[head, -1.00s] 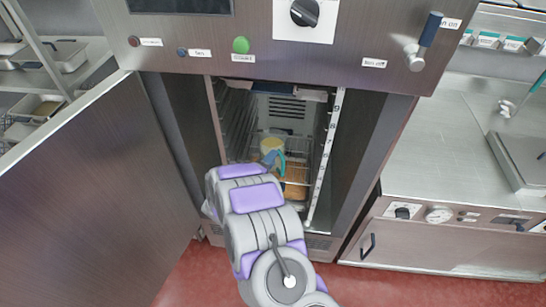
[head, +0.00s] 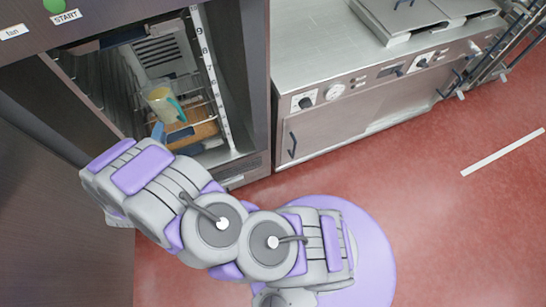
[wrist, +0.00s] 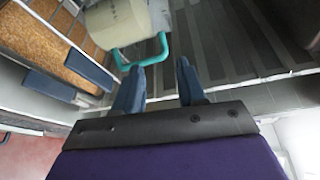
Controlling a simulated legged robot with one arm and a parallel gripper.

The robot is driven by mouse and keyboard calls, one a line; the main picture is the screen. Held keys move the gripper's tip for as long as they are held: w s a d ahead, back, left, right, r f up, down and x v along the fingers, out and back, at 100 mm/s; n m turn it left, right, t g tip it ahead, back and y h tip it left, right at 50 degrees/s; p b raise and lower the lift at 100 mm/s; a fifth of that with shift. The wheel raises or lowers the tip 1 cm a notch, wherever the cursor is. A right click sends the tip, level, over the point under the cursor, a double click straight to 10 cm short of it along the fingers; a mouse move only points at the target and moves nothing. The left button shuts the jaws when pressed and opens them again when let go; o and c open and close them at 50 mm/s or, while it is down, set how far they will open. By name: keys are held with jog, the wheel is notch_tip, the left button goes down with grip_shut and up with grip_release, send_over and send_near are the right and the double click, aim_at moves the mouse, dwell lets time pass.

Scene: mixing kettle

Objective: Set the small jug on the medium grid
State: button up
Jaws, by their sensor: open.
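The small jug (head: 160,104), pale yellow with a teal handle (head: 177,107), is inside the open cabinet and appears upright on a wire grid (head: 196,108). I cannot tell which grid is the medium one. In the wrist view the jug (wrist: 116,24) is at the top, partly cut off, with its handle (wrist: 142,54) towards me. My gripper (wrist: 158,76) is open and empty, its two blue fingers just short of the handle. I cannot tell whether the left fingertip touches it. In the head view one blue finger shows below the jug; my arm hides the rest.
A brown-filled tray (head: 192,133) with a dark blue handle lies below the jug. The cabinet's number strip (head: 215,85) edges the opening on the right, and its door (head: 60,220) stands open at left. A steel counter (head: 310,50) stands to the right; red floor is clear there.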

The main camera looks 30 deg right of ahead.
jog(key=w+a+r+n+g+y, duration=0.3)
jog(key=a+r+n+g+y, duration=0.1)
jog(key=a+r+n+y, duration=0.4)
jog(key=s+d+r+n+g+y, duration=0.2)
jog(key=s+r+n+g+y, duration=0.3)
jog(key=r, duration=0.5)
jog(key=s+d+r+n+g+h, duration=0.2)
jog(key=s+d+n+g+h, duration=0.1)
jog(key=s+d, duration=1.3)
jog(key=s+d+r+n+g+h, duration=0.3)
jog(key=s+d+n+g, duration=0.2)
jog(key=s+d, duration=1.2)
jog(key=s+n, duration=0.2)
jog(key=n, duration=0.1)
jog(key=shift+s+n+h, duration=0.15)
jog(key=shift+n+h, duration=0.15)
jog(key=shift+a, duration=0.1)
jog(key=shift+s, duration=0.1)
